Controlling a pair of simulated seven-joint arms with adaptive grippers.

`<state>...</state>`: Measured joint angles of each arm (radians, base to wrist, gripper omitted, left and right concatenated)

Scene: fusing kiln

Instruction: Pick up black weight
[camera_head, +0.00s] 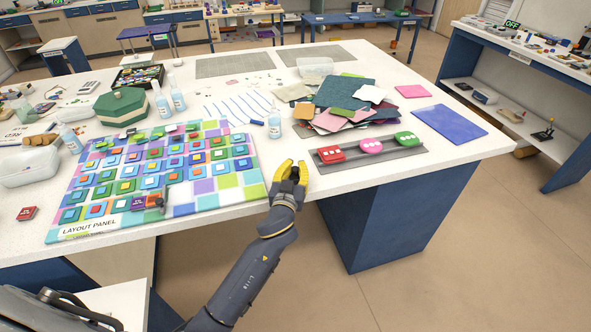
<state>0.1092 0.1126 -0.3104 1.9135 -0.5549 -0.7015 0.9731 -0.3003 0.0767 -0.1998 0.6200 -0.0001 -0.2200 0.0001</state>
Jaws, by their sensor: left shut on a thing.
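My left gripper (292,172) reaches over the front edge of the white worktable (340,185), with its yellow fingers closed. It is shut on a small dark thing between the fingers, mostly hidden; I cannot tell for sure whether this is the black weight. My right gripper is not in view.
A grey rack (408,154) with a red block (331,155), a pink disc (371,146) and a green piece (407,138) lies right of my gripper. A blue sheet (450,120) lies far right.

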